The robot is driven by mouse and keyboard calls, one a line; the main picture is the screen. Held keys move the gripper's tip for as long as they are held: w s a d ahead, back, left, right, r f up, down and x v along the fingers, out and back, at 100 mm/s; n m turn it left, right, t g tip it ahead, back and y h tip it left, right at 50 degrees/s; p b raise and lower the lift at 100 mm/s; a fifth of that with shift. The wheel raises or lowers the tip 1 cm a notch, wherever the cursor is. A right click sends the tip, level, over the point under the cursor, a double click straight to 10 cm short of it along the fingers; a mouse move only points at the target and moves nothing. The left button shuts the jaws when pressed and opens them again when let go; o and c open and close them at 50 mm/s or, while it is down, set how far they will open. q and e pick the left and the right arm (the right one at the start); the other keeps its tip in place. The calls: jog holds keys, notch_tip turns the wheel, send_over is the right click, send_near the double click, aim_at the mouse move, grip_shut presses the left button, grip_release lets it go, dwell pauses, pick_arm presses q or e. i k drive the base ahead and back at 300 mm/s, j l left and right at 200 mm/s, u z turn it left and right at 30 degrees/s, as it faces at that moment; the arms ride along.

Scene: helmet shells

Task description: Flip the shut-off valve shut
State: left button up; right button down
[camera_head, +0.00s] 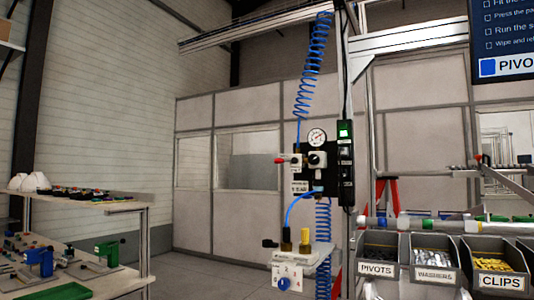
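A valve with a red handle (281,160) sits on the left side of a dark air-service panel on a post, near the middle of the view. The handle points left, roughly level. The panel also carries a round pressure gauge (316,136) above and a black knob (318,158) to the right of the valve. The label under the valve is too small to read fully. Neither of my grippers shows in this view, so nothing touches the valve here.
Blue coiled hoses (313,60) hang above and below the panel. Labelled bins of pivots, washers and clips (497,282) are at right. A workbench (120,208) stands at left; open floor lies between.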

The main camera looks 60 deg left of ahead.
aim_at(295, 160)
jog(key=k+j, duration=0.1)
jog(key=j, duration=0.55)
jog(key=k+j, duration=0.1)
jog(key=j, duration=0.55)
jog(key=k+j, duration=0.1)
jog(key=j, duration=0.55)
jog(key=k+j, duration=0.1)
jog(key=j, duration=0.55)
jog(key=k+j, duration=0.1)
jog(key=j, duration=0.5)
jog(key=k+j, duration=0.1)
jog(key=j, duration=0.55)
jog(key=k+j, duration=0.1)
jog(key=j, duration=0.55)
